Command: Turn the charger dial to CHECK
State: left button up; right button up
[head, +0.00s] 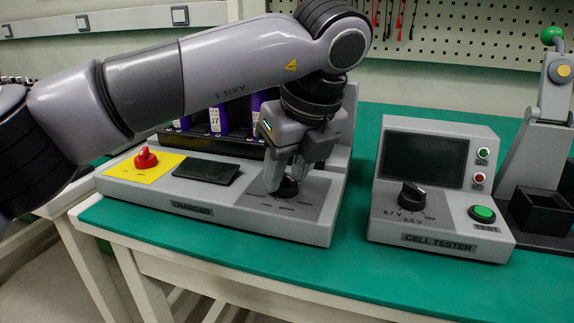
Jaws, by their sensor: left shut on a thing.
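The grey charger (190,209) stands on the green table top at the left. Its black dial (288,190) sits on a darker plate at the charger's right front. My left gripper (286,186) points down and is shut on the dial, covering much of it. The labels around the dial are too small to read, so I cannot tell which setting it points to. My right gripper does not show.
The charger also carries a red knob (146,158) on a yellow plate and purple cells (218,120) behind. A cell tester (437,180) stands to the right. A press with a green ball handle (551,36) is at the far right. The table's front strip is clear.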

pick_arm(q)
jog(key=shift+w+r+n+y, duration=0.1)
jog(key=shift+n+y, duration=0.2)
jog(key=shift+n, duration=0.6)
jog(key=o, duration=1)
jog(key=shift+g, duration=0.3)
